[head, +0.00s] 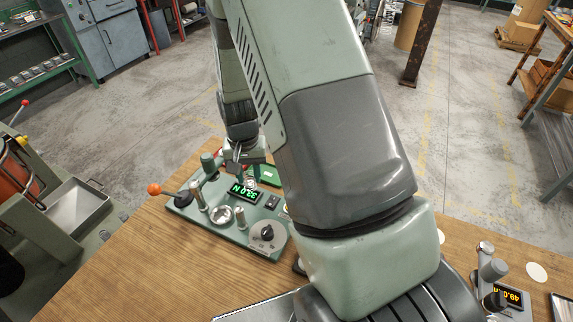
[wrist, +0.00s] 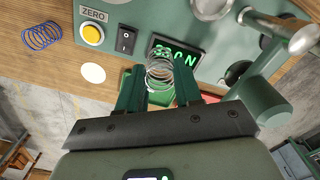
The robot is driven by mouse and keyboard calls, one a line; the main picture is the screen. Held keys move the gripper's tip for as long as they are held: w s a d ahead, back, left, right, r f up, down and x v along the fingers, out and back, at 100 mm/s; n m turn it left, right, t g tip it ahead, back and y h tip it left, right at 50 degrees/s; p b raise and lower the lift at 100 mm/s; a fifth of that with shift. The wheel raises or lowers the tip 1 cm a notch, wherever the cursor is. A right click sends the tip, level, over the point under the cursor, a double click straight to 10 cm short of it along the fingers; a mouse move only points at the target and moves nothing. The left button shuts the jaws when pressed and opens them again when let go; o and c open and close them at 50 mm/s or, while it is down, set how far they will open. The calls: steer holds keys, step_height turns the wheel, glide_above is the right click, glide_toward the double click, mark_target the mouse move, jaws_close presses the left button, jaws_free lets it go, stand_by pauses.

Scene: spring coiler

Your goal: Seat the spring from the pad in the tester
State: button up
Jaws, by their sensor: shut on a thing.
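My gripper (wrist: 160,82) is shut on a silver coil spring (wrist: 159,70), which sits between the two green fingertips in the wrist view. In the head view my gripper (head: 243,160) is over the back part of the green tester (head: 185,207), close to its lit display (head: 244,193). In the wrist view the spring overlaps the tester's display (wrist: 176,54); I cannot tell whether it touches the tester. A green pad (wrist: 152,98) shows behind the fingers, partly hidden by them.
The tester has an orange-knobbed lever (head: 154,189), upright posts and a black dial (head: 267,233). A blue spring (wrist: 42,36) and a white disc (wrist: 93,73) lie on the wooden table. A second tester (head: 494,268) stands at the right. The table's front left is clear.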

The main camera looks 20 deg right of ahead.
steer(key=s+a+r, duration=0.2)
steer(key=s+a, duration=0.1)
steer(key=a, duration=0.6)
steer(key=shift+a+f, duration=0.1)
steer(key=shift+f, duration=2.6)
steer(key=shift+f, duration=0.6)
steer(key=o, duration=0.9)
steer(key=shift+o, duration=0.4)
steer(key=shift+o, duration=1.1)
step_height(320, 180, up, 9)
